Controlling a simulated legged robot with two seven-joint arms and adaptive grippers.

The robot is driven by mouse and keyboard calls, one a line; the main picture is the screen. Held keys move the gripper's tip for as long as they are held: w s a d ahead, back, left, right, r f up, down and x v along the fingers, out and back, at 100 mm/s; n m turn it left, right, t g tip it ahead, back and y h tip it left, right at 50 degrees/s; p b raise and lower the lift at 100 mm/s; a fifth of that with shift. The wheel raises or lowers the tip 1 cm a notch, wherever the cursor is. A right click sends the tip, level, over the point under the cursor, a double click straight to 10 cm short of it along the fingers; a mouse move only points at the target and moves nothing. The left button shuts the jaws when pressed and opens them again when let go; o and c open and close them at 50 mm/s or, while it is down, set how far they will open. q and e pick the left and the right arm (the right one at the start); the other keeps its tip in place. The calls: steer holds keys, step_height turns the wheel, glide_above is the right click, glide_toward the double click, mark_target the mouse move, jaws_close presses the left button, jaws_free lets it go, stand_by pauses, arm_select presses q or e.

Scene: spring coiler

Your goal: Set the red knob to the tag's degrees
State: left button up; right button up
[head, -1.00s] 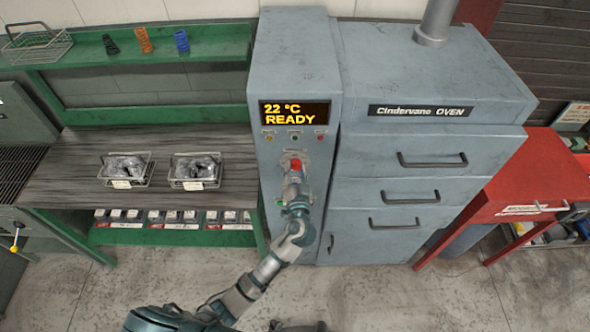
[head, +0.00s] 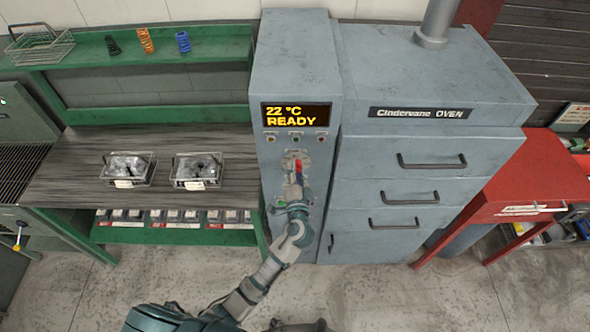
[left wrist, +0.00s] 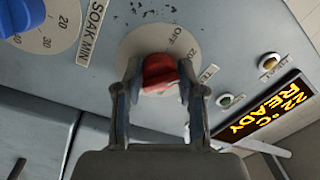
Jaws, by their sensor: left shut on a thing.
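The red knob (left wrist: 160,73) sits on a pale round dial (left wrist: 135,45) on the oven's control column. In the left wrist view my left gripper (left wrist: 158,85) has a finger on each side of the knob and is shut on it. In the head view the knob (head: 298,166) shows as a small red patch above my left gripper (head: 297,180). The display (head: 296,115) reads "22 °C READY". Tags hang on the two wire baskets (head: 127,183) and (head: 196,185); their writing is too small to read. My right gripper is not in view.
A blue knob (left wrist: 20,15) marked "SOAK MIN" is beside the red one. Small buttons (head: 295,136) line the column under the display. The oven (head: 420,150) with several handles stands right, a red table (head: 530,185) beyond it. A workbench (head: 80,165) is left.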

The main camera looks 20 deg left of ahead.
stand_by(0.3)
arm_select(q)
steer(key=o, duration=1.1)
steer(key=shift+d, duration=0.1)
steer(key=shift+w+f, duration=0.1)
steer(key=shift+d, duration=0.15)
steer(key=v, duration=1.2)
steer(key=shift+f, duration=0.15)
